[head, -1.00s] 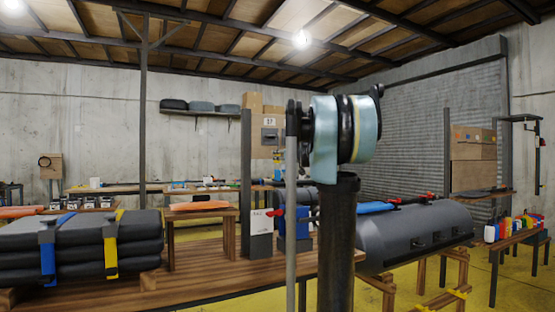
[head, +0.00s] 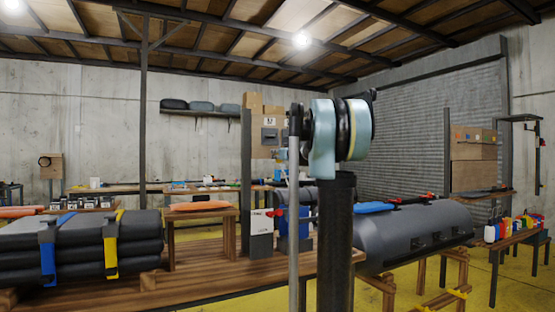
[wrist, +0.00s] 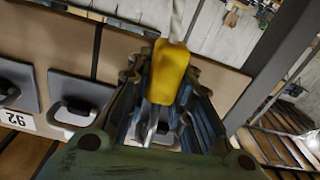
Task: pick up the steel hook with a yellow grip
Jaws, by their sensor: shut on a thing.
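The steel hook's yellow grip (wrist: 170,70) is between the fingers of my gripper (wrist: 165,95) in the wrist view. My gripper is shut on it. A thin steel shaft (wrist: 177,20) runs up from the grip toward the top edge of the view. A shiny metal part shows below the grip, between the fingers. The hook's far end cannot be made out. In the head view my arm stands in the middle, and neither my gripper nor the hook can be made out clearly there.
In the wrist view, a wooden panel (wrist: 60,45) with grey plates and handles lies to the left, and a dark post (wrist: 270,60) rises at the right.

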